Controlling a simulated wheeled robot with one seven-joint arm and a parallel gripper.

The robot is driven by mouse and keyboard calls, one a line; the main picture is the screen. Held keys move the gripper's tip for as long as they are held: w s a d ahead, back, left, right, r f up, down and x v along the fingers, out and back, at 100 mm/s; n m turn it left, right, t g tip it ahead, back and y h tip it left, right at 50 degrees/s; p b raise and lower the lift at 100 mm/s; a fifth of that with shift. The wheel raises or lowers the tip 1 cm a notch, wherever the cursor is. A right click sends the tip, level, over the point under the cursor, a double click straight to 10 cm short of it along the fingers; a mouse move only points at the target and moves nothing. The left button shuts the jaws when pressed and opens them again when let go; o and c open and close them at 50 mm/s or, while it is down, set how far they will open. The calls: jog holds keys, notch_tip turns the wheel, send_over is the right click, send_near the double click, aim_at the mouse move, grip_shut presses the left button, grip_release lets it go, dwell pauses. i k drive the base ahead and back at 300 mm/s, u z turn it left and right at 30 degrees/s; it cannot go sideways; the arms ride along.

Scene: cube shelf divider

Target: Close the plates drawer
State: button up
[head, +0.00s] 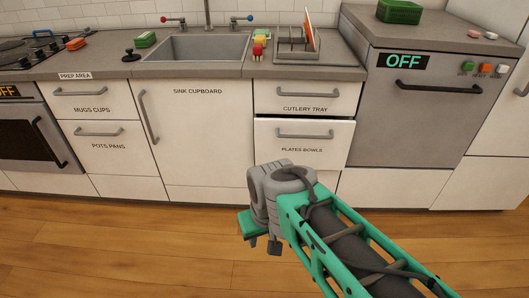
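The plates drawer (302,142), labelled PLATES BOWLS, is a white front with a grey bar handle (305,134). It sits below the cutlery drawer in the head view. A dark gap shows along its top edge and the front stands a little proud, so it is slightly open. My gripper (263,243) hangs low over the wood floor, in front of and below the drawer, apart from it. It points downward and holds nothing that I can see. Its fingers are small and partly hidden by my wrist, so their opening is unclear.
The cutlery drawer (305,96) above looks shut. The sink cupboard (195,140) is shut at left. The dishwasher (420,110) marked OFF stands at right. A dish rack (296,45) is on the counter. The floor (120,240) before the cabinets is clear.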

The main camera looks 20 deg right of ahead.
aim_at(317, 142)
jog(key=u, duration=0.65)
jog(key=i, duration=0.9)
jog(key=u, duration=0.05)
